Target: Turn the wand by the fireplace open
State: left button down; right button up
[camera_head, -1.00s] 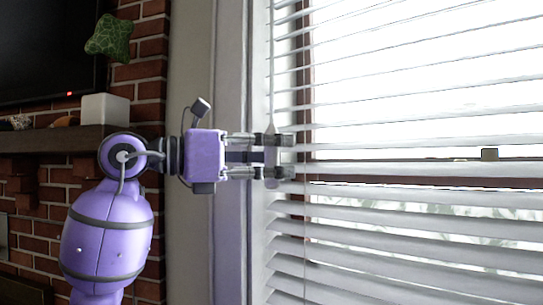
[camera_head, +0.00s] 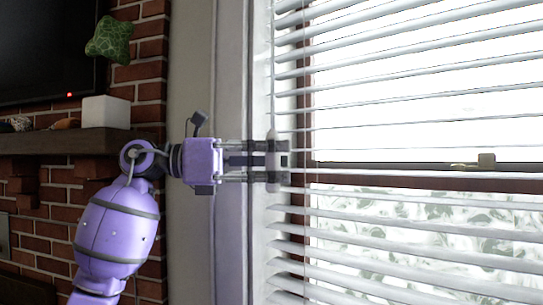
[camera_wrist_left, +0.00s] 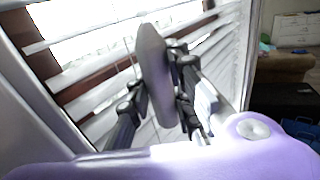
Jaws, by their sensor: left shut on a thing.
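The wand (camera_head: 271,158) hangs upright at the left edge of the white window blind (camera_head: 400,207). Its thin rod ends in a thicker pale handle. In the left wrist view the handle (camera_wrist_left: 154,70) looks grey and tilted, standing between the two dark fingers (camera_wrist_left: 155,95). The blind's slats are tilted with gaps between them, and greenery shows through the lower ones. My right gripper is in neither view.
A brick wall with a dark mantel (camera_head: 60,141) stands on the left, holding a white block (camera_head: 106,112). A dark screen (camera_head: 50,50) is above it. A pale window frame runs behind my left wrist. Furniture (camera_wrist_left: 285,68) shows far right in the wrist view.

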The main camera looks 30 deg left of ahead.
pick_arm(q)
jog(key=shift+m+g+h, duration=0.4)
jog(key=shift+g, duration=0.1)
jog(key=c, duration=1.9)
grip_release()
jog(key=shift+c, duration=0.2)
jog(key=o, duration=0.4)
jog(key=v, duration=1.2)
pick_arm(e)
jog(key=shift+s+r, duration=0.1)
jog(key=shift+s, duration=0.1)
